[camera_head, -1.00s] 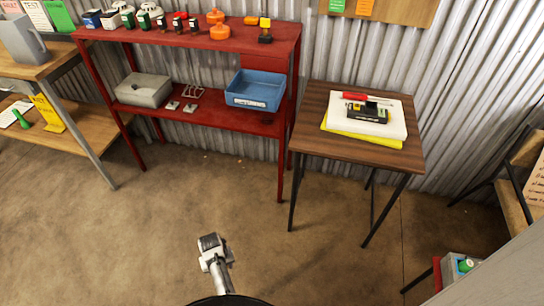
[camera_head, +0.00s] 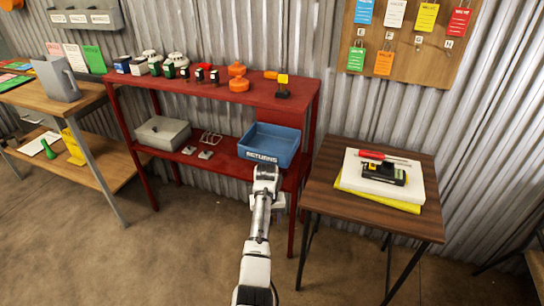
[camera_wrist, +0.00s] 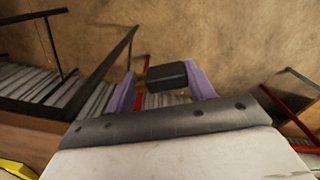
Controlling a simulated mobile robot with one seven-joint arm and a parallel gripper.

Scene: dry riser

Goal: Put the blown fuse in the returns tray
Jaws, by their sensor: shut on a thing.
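The returns tray (camera_head: 262,157) is a blue open bin lettered RETURNS. It stands at the right end of the lower shelf of the red rack. My gripper (camera_wrist: 163,80) shows in the wrist view, with two purple fingers shut on a black block (camera_wrist: 168,75) with a brass-coloured end. This block looks like the fuse; no mark of it being blown can be read. In the head view my arm reaches up to just in front of the tray. The fingers and the block are hidden there behind my wrist.
The red rack's upper shelf (camera_head: 225,92) holds several small devices and orange parts above the tray. A grey box (camera_head: 163,132) and small parts share the lower shelf. A wooden table (camera_head: 335,207) with a meter on a white case stands close on the right.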

